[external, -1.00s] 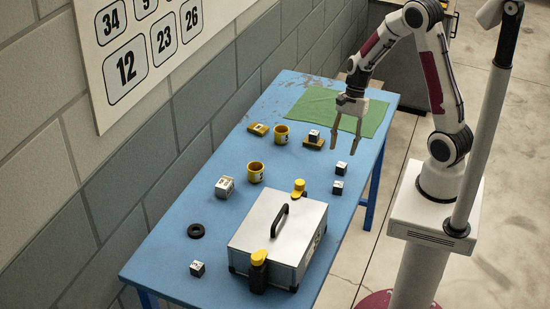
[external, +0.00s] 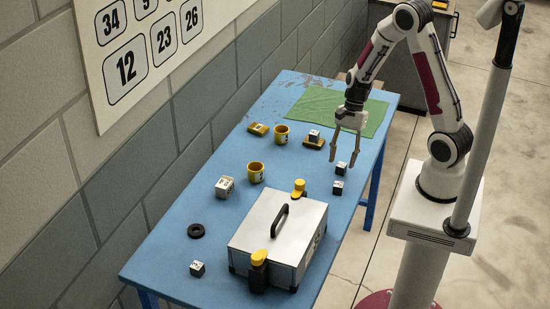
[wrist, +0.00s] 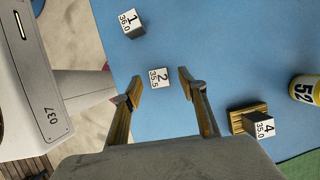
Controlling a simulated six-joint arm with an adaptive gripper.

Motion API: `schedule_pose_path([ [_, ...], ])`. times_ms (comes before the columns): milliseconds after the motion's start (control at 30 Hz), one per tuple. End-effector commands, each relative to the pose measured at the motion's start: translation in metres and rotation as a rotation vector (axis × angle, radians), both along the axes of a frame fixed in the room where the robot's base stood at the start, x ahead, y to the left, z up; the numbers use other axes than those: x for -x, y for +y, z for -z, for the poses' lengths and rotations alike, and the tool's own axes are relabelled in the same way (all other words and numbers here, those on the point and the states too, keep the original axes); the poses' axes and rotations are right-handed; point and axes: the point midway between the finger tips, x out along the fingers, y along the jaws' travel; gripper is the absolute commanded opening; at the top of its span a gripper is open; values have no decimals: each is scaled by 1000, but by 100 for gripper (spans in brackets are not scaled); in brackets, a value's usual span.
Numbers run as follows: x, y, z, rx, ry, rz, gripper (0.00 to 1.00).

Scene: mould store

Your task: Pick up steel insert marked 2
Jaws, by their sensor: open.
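The steel insert marked 2 (wrist: 159,78) is a small cube with a white label on top, also reading 35.5. In the external view it is the farther of two small cubes (external: 341,169) near the table's right edge. My gripper (external: 343,163) is open and points down just over it. In the wrist view the insert appears between and slightly beyond my two fingertips (wrist: 160,81), with a gap on each side. I cannot tell the exact height left between fingertips and insert.
An insert marked 1 (wrist: 131,24) stands nearby. An insert marked 4 (wrist: 259,123) sits on a yellow-brown block (wrist: 242,117). Beyond it is a yellow cup marked 52 (wrist: 305,88). A metal case (external: 280,236) stands toward the table's front; a green mat (external: 312,103) lies at the back.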

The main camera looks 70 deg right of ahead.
Motion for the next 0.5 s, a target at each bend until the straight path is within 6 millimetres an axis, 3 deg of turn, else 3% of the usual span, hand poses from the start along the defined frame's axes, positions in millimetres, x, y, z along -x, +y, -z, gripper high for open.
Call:
schedule_pose_path([
  [233, 2, 9, 22, -1, 2, -1, 42],
  [500, 1, 11, 28, 1, 0, 0, 42],
])
